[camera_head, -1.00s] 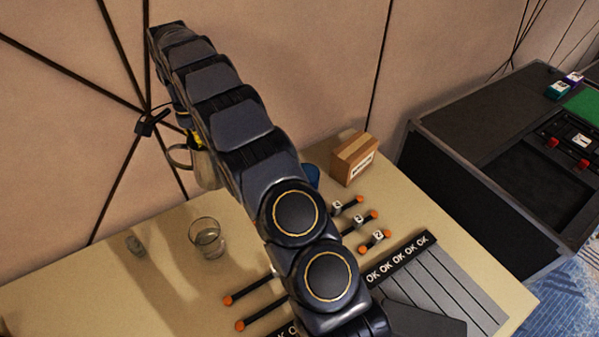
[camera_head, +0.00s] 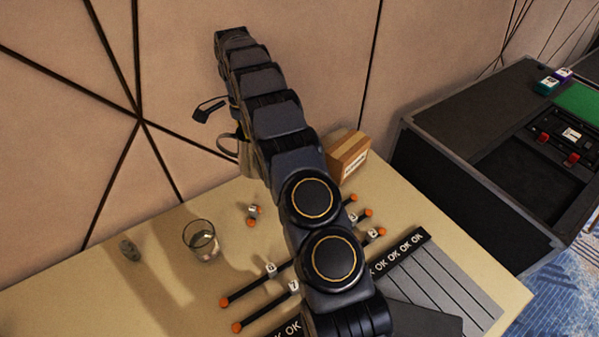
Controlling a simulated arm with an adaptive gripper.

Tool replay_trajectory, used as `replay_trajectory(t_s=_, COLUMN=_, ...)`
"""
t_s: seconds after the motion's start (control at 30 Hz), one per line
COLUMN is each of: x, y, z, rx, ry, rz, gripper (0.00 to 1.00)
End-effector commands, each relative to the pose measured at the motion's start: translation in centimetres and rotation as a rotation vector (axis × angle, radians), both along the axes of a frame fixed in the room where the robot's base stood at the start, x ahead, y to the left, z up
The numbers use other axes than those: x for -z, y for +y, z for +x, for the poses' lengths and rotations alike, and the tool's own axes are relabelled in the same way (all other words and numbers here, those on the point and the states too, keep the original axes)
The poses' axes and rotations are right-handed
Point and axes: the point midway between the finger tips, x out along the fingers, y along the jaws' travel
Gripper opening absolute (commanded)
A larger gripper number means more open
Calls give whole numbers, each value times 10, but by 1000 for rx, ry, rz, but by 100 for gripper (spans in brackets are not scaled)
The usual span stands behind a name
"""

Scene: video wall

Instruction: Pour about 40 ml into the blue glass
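A metallic jug (camera_head: 246,158) with a loop handle on its left is mostly hidden behind my arm, raised near the wall above the back of the table. My gripper (camera_head: 236,120) is at the jug's upper part. Its fingers are hidden behind my arm, but the jug moves with it, so it looks shut on the jug. The jug looks about upright; its spout and contents are hidden. The blue glass is not visible now; my arm covers where it showed earlier. A clear glass (camera_head: 201,241) stands on the table at left.
A cardboard box (camera_head: 347,156) stands at the table's back, right of my arm. Several orange-tipped black rods with numbered white blocks (camera_head: 271,268) and an "OK" strip (camera_head: 398,252) lie around my arm. A small grey object (camera_head: 129,249) lies left. A dark case (camera_head: 480,175) stands right.

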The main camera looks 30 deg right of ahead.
Motion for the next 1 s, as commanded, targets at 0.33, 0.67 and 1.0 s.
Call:
replay_trajectory(t_s=0.33, x=63, y=0, z=-1, rx=-1, ry=5, rz=1, gripper=0)
replay_trajectory(t_s=0.67, x=77, y=0, z=0, rx=0, ry=1, rz=1, gripper=0)
replay_trajectory(t_s=1.0, x=77, y=-2, z=-2, rx=0, ry=-14, rz=38, gripper=0)
